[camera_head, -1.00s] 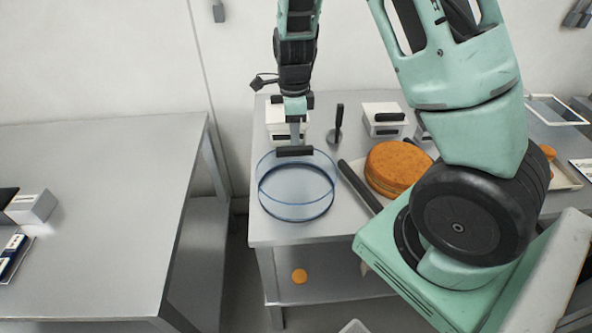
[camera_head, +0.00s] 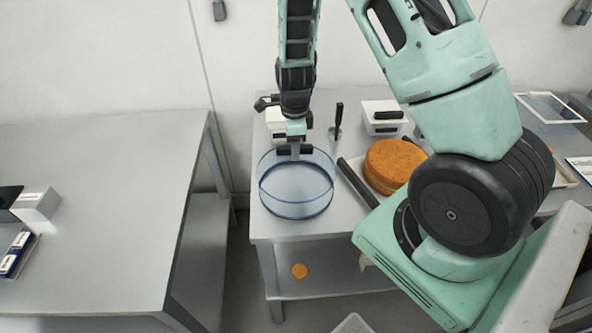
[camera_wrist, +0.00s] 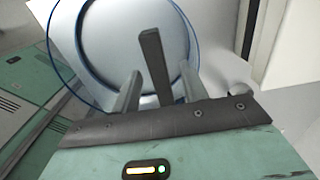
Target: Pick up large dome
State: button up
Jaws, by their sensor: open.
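The large dome (camera_head: 297,195) is a clear, bluish round cover with a blue rim, standing on the near left part of the metal table. A dark bar handle (camera_head: 280,151) sits at its top. My gripper (camera_head: 295,147) is above the dome, pointing down at the handle. In the wrist view, the open fingers (camera_wrist: 160,72) are on either side of the dark handle (camera_wrist: 152,50), with gaps showing. The dome's round rim (camera_wrist: 52,55) shows behind them. The fingertips' exact height against the handle is hard to tell.
An orange-brown round cake (camera_head: 392,165) and a dark rod (camera_head: 358,182) lie right of the dome. White boxes (camera_head: 383,125) and a black-handled tool (camera_head: 338,120) stand behind. Another metal table (camera_head: 100,200) is at left.

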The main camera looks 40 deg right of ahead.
jog(key=shift+f, duration=0.1)
grip_shut()
